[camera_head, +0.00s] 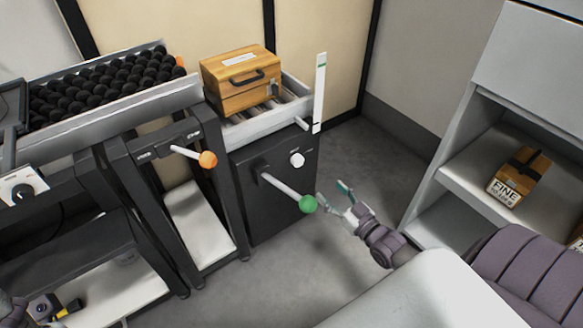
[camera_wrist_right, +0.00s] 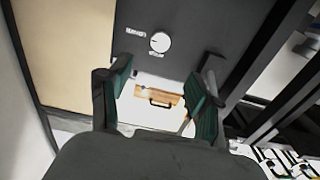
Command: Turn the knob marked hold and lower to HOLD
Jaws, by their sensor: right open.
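My right gripper (camera_head: 331,192) is open and empty, in front of the cabinet, close to the green ball and apart from the knob. In the wrist view its fingers (camera_wrist_right: 160,80) are spread below the knob. My left gripper (camera_head: 48,308) shows only partly at the lower left.
A wooden box (camera_head: 240,83) sits on rollers above the cabinet. Another knob (camera_head: 22,191) is at far left. A shelf unit (camera_head: 455,160) holds a box marked FINE (camera_head: 518,178) at right. Floor between is clear.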

